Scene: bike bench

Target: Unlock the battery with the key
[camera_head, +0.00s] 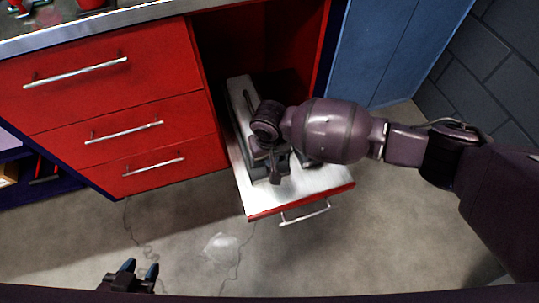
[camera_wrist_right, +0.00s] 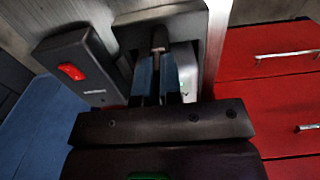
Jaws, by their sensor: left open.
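My right gripper (camera_wrist_right: 158,80) points at a dark block with a raised grey frame (camera_wrist_right: 200,25), which looks like the battery in its mount. Its fingers are close together at a small dark upright piece that looks like the key (camera_wrist_right: 159,40). The fingers hide most of this piece, and whether it sits in a lock cannot be seen. In the head view my right gripper (camera_head: 272,170) is over the pulled-out drawer and largely hides the battery area. My left gripper (camera_head: 134,272) is open and empty at the bottom left, over the floor.
A black box with a red switch (camera_wrist_right: 72,71) stands beside the block. The silver-topped drawer (camera_head: 325,183) is pulled out of the red cabinet. Closed red drawers (camera_head: 110,95) are left of it, a blue cabinet (camera_head: 385,50) right. A pale patch (camera_head: 222,246) and thin cables lie on the floor.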

